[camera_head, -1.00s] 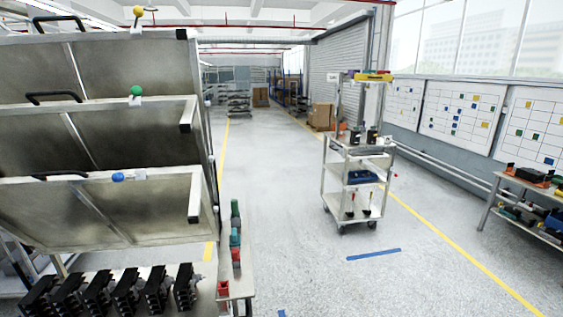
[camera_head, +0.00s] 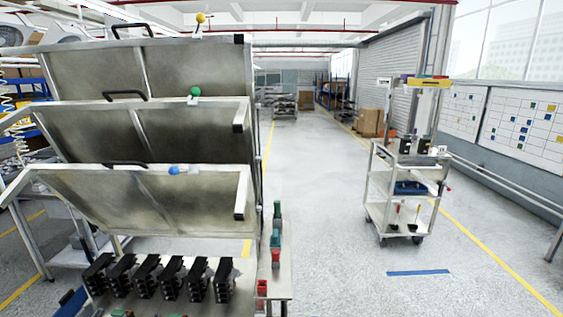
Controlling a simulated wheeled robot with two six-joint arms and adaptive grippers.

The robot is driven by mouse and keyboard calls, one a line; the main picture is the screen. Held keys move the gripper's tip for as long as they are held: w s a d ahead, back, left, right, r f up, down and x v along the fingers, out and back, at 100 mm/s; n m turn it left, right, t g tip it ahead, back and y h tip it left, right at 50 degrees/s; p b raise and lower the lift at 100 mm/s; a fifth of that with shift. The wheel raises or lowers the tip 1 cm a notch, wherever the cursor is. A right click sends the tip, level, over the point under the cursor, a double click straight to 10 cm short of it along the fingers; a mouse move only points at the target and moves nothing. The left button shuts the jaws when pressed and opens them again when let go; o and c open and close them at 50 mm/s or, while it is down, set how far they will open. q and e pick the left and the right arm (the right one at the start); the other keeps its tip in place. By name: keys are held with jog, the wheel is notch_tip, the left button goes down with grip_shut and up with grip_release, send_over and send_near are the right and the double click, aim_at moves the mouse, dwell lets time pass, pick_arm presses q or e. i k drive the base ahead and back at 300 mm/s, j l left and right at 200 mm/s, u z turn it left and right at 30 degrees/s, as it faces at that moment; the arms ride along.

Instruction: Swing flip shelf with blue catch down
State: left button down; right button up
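The flip shelf with the blue catch (camera_head: 95,205) is the lowest of three tilted metal shelves at the left in the head view. It is folded up at a slant, its underside facing me. Its blue catch (camera_head: 174,170) is a small ball at the upper edge, and a black handle (camera_head: 125,164) sits on the same edge. Above it are the shelf with the green catch (camera_head: 194,91) and the top shelf with the yellow catch (camera_head: 201,18). Neither of my grippers shows in the view.
Several black breakers (camera_head: 145,275) stand in a row below the shelves. A narrow side ledge (camera_head: 284,262) holds green and red items. A wheeled cart (camera_head: 400,190) stands to the right, with open floor (camera_head: 325,210) between.

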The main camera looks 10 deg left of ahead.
aim_at(126, 198)
jog(key=u, duration=1.65)
